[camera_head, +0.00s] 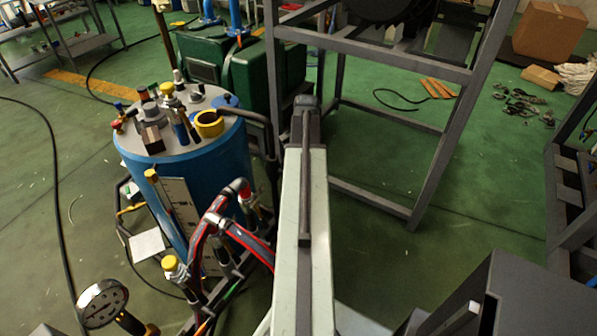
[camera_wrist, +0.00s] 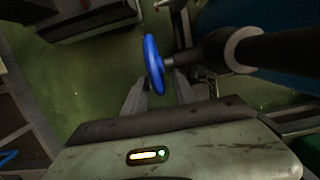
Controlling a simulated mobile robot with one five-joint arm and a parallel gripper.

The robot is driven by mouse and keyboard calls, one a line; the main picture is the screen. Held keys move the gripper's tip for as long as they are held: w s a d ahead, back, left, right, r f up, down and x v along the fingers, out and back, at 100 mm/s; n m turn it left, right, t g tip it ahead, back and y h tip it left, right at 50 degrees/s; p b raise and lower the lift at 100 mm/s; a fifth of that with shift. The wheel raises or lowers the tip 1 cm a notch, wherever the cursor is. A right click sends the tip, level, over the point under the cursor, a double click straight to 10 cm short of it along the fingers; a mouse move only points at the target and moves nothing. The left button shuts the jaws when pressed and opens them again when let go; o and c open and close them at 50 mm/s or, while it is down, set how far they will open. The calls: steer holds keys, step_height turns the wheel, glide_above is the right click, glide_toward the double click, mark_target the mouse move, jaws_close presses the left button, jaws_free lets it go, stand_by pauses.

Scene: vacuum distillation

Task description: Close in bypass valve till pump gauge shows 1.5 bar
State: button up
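A blue handwheel (camera_wrist: 153,64), seen nearly edge-on, sits on a short stem of a dark pipe (camera_wrist: 285,48) in the wrist view. My gripper (camera_wrist: 160,78) is open, with one finger on each side of the wheel's lower rim. I cannot tell whether either finger touches it. In the head view my arm hides the gripper and this wheel. A round pressure gauge (camera_head: 102,303) with a pale dial stands at the lower left of the head view. Its reading is too small to tell, and I cannot tell whether it is the pump gauge.
A blue tank (camera_head: 190,170) with several fittings stands left of my arm. Red and grey hoses (camera_head: 235,215) rise close beside the arm. Green machinery (camera_head: 250,75) is behind, and a grey metal frame (camera_head: 440,150) stands to the right. Green floor within the frame is partly clear.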

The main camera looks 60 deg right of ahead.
step_height(320, 180, up, 8)
steer(key=d+p, duration=0.1)
steer(key=p, duration=0.6)
steer(key=shift+d+f+p, duration=0.15)
steer(key=shift+d+p, duration=0.1)
steer(key=shift+p, duration=0.1)
steer(key=shift+a, duration=0.1)
stand_by(1.2)
